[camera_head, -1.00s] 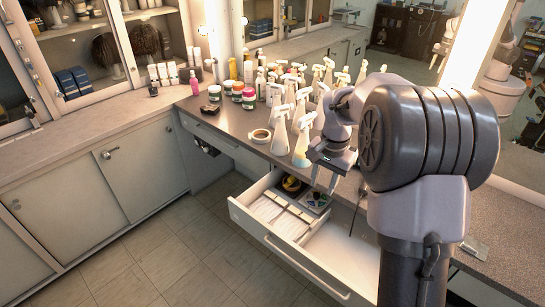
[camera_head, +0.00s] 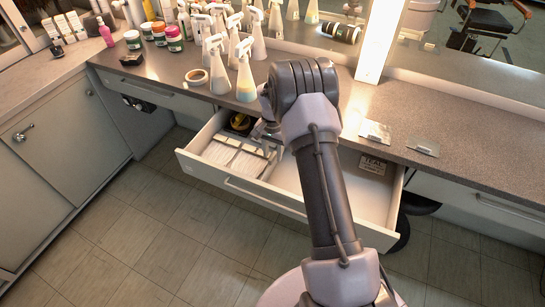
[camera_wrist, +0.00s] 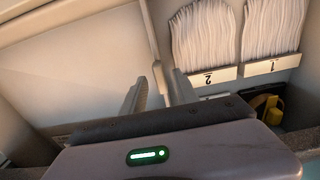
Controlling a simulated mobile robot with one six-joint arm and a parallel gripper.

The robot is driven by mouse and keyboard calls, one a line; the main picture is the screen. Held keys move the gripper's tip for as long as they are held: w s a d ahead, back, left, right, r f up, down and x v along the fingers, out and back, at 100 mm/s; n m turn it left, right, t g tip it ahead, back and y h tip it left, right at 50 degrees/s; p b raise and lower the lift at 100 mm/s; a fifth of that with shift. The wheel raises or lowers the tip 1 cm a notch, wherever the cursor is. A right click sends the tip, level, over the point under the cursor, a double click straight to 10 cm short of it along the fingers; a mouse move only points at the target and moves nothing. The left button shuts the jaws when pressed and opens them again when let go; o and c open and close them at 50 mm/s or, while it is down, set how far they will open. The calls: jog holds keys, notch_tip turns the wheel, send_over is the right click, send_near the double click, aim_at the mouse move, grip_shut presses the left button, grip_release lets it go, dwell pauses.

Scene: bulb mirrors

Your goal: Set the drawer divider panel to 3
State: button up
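The open drawer (camera_head: 235,190) juts out below the counter. The divider panel (camera_wrist: 147,28) is a thin upright pale wall between the white stacks, labelled 2 and 1 in the wrist view, and a wide empty section (camera_wrist: 70,60). I see no label 3. My gripper (camera_wrist: 158,84) is open, with one finger on each side of the divider's line; contact cannot be told. In the head view my gripper (camera_head: 268,145) is low over the drawer near the divider, mostly hidden by my arm.
White stacks (camera_head: 232,157) fill the drawer's left part. A yellow and black item (camera_head: 240,122) lies behind them. Spray bottles (camera_head: 246,75) and a tape roll (camera_head: 196,77) stand on the counter behind. Flat plates (camera_head: 375,132) lie on the clear counter at right.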

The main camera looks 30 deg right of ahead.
jog(key=shift+f, duration=0.2)
grip_shut()
dwell(1.3)
